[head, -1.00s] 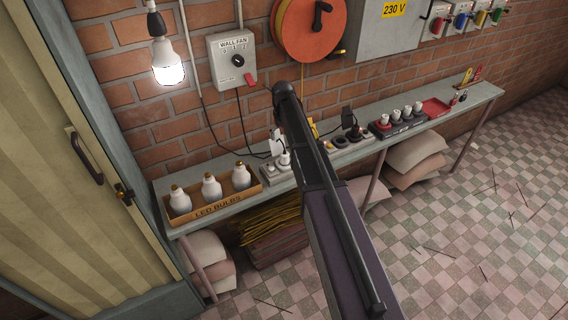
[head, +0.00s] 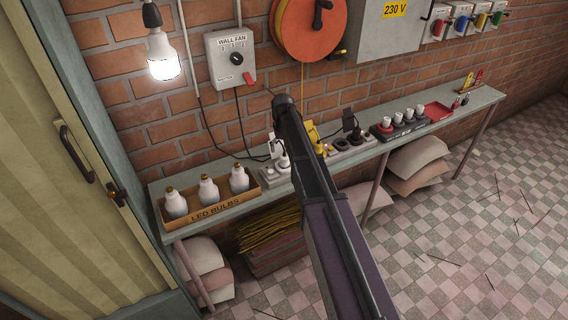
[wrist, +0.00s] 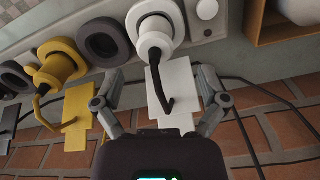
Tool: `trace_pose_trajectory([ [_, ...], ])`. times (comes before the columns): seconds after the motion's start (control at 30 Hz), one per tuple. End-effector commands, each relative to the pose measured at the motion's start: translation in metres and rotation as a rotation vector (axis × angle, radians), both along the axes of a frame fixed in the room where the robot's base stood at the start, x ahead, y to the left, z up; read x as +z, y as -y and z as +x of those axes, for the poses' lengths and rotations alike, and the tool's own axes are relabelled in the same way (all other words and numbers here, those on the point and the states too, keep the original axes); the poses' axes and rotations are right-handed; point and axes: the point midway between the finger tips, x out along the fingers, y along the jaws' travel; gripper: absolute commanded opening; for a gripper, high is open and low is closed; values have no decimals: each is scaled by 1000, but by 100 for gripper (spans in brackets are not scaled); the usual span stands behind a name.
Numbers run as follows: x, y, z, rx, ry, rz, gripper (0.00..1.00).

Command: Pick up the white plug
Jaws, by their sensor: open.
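The white plug (wrist: 155,35) sits in a socket of a pale power strip (wrist: 213,27), with its dark cord bending over a white tag (wrist: 180,85). In the head view the white plug (head: 284,161) shows just left of my arm, on the shelf strip. My gripper (wrist: 160,82) is open and empty in the wrist view. Its fingers stand on either side of the white tag, with the plug ahead of them in the picture, apart from both. In the head view my arm hides most of the gripper.
A yellow plug (wrist: 60,65) sits left of the white one, beside empty dark sockets (wrist: 103,42). An LED bulb box (head: 210,206) stands left on the narrow shelf (head: 340,160). The brick wall with hanging cords is close behind.

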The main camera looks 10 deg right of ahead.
Motion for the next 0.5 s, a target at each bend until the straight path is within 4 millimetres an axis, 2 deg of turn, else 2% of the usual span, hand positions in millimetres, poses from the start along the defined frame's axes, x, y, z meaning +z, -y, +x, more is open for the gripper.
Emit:
trace_pose_trajectory([
  [0.27,-2,0,0,0,0,0,93],
  [0.5,-17,2,-2,0,0,0,93],
])
